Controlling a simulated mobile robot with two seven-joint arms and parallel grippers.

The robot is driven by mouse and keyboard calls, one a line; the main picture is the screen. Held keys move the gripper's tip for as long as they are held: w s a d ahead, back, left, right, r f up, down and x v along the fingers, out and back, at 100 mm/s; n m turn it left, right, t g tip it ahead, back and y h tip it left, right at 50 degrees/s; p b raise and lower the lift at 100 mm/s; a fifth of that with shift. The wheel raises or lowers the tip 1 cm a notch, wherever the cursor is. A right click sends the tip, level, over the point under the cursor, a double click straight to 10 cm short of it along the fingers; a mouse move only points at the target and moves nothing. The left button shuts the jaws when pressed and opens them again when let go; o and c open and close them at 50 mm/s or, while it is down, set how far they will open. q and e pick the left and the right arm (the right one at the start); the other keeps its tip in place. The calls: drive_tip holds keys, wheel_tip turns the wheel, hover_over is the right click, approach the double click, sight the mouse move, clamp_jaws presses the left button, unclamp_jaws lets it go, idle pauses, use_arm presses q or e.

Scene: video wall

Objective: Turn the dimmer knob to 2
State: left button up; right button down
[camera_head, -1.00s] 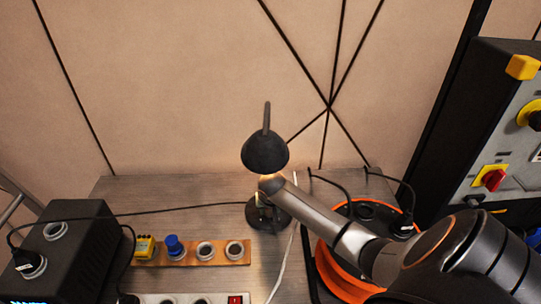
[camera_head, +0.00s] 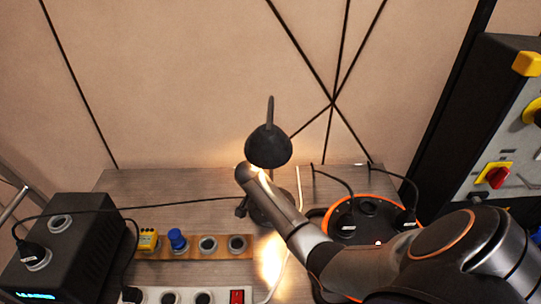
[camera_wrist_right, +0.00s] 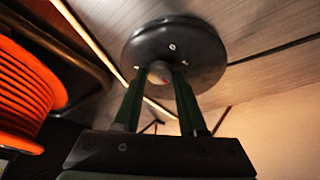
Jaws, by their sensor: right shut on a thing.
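The desk lamp has a dark shade (camera_head: 268,147) and a round dark base (camera_head: 272,205) on the metal table. In the wrist view the base (camera_wrist_right: 200,55) fills the top middle. A small round pale dimmer knob (camera_wrist_right: 158,72) with a reddish mark sits on it. My right gripper (camera_wrist_right: 160,82) is shut on the knob, one finger on each side. The number the knob points to cannot be read. In the head view my right arm covers part of the base and hides the knob. My left gripper is not in view.
An orange cable reel (camera_head: 375,203) with black plugs stands right of the lamp, and its orange coil (camera_wrist_right: 25,85) is close by in the wrist view. A socket board (camera_head: 222,245), power strip (camera_head: 185,297) and black box (camera_head: 75,240) lie left. A control panel (camera_head: 505,120) stands at right.

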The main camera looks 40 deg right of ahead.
drive_tip(key=shift+m, duration=0.3)
drive_tip(key=shift+c, duration=2.3)
unclamp_jaws()
